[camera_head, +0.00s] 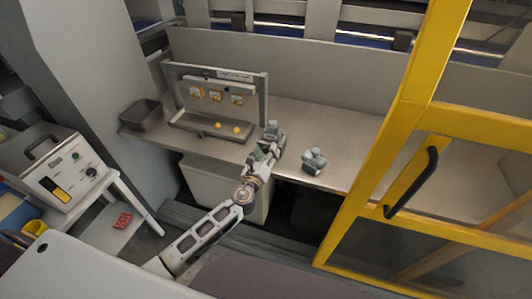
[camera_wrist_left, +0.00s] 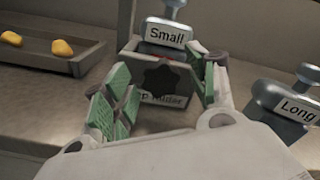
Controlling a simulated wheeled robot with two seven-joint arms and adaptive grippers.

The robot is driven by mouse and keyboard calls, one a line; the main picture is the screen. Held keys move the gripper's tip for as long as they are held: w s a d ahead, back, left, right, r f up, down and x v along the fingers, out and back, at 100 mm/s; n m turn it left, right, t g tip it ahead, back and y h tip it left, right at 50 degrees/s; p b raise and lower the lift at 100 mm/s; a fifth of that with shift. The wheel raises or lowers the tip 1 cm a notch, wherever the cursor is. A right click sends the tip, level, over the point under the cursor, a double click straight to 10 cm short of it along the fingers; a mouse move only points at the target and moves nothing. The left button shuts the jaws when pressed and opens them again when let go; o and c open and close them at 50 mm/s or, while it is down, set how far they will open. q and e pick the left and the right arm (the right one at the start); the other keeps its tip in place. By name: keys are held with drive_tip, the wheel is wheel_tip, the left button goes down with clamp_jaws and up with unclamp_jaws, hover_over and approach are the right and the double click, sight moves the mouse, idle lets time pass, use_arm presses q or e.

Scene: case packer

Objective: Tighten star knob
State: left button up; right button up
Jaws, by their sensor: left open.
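The dark star knob (camera_wrist_left: 165,80) is on the front of the fixture labelled "Small" (camera_wrist_left: 167,32) in the left wrist view. The same fixture stands on the bench in the head view (camera_head: 272,130). My left gripper (camera_wrist_left: 165,92) is open, with its green-padded fingers on the left and right of the knob. I cannot tell whether either finger touches it. A label under the knob is partly hidden. A second fixture labelled "Long" (camera_wrist_left: 290,104) stands to the right and also shows in the head view (camera_head: 314,160). My right gripper is not in view.
A framed rack (camera_head: 217,95) with a tray of yellow pieces (camera_head: 205,132) stands left of the fixtures. A dark bin (camera_head: 141,113) sits at the bench's left end. A yellow door frame (camera_head: 395,130) with a black handle (camera_head: 412,183) is at the right.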

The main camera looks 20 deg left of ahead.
use_arm(q)
drive_tip(key=s, duration=1.2)
drive_tip(key=shift+a, duration=0.25)
idle(0.3)
drive_tip(key=shift+n, duration=0.3)
idle(0.4)
